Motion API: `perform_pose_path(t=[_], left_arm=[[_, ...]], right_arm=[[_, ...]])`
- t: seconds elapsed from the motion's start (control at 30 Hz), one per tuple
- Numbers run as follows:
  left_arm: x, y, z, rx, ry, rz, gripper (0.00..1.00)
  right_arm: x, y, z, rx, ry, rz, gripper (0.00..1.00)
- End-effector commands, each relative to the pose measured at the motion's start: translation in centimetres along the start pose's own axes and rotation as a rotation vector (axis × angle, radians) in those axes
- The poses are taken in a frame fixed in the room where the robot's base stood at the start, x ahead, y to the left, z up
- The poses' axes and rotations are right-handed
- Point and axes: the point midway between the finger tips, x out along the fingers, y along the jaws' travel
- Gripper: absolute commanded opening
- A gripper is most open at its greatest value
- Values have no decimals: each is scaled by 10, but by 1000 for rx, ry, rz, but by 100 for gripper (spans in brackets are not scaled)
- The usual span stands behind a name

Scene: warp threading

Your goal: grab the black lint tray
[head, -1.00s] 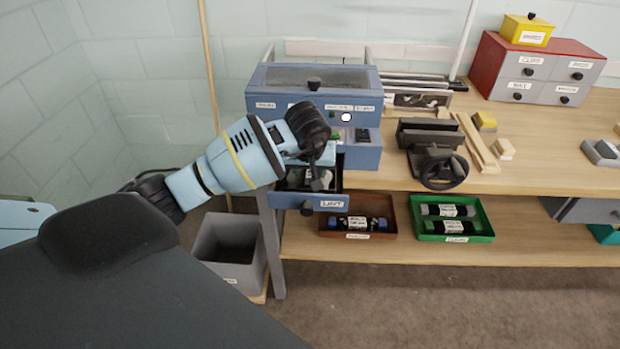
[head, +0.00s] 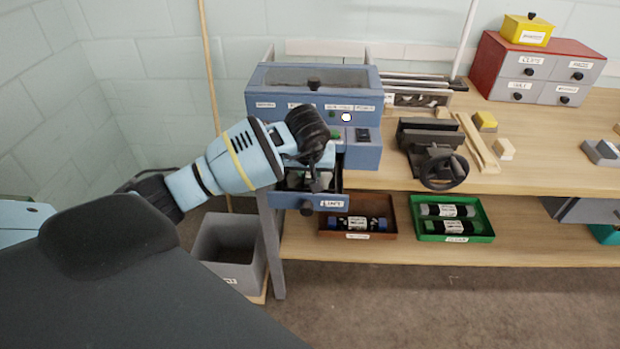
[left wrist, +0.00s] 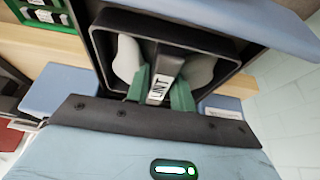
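The black lint tray (left wrist: 215,42) sits in the pulled-out blue drawer (head: 330,204) of the blue machine. In the left wrist view it holds pale grey lint lumps (left wrist: 198,68) and has an upright tab labelled LINT (left wrist: 158,88). My left gripper (head: 318,184) reaches down into the drawer from above. In the left wrist view its green fingers (left wrist: 162,88) stand on both sides of the tab and appear to touch it. In the head view the gripper hides much of the tray. My right gripper is not in view.
A grey bin (head: 228,250) stands on the floor left of the bench. On the lower shelf are a brown tray (head: 357,236) and a green tray (head: 456,239) with rolls. A dark vise (head: 430,140) stands right of the blue machine (head: 315,100).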

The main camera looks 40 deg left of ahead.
Motion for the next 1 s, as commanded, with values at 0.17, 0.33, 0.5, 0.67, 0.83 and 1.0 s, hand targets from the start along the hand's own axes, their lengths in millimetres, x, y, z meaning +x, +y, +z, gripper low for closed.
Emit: perform_pose_path(t=[0.17, 0.33, 0.5, 0.67, 0.83, 1.0], left_arm=[[0, 0, 0, 0, -1, 0, 0], [0, 0, 0, 0, 0, 1, 0], [-2, 1, 0, 0, -1, 2, 0], [-22, 0, -11, 0, 6, 3, 0], [-54, 0, -24, 1, 5, 2, 0], [-80, 0, -34, 0, 2, 1, 0]], right_arm=[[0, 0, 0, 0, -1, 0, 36], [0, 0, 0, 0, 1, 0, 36], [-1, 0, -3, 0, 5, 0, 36], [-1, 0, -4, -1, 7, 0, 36], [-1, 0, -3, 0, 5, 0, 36], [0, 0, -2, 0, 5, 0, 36]])
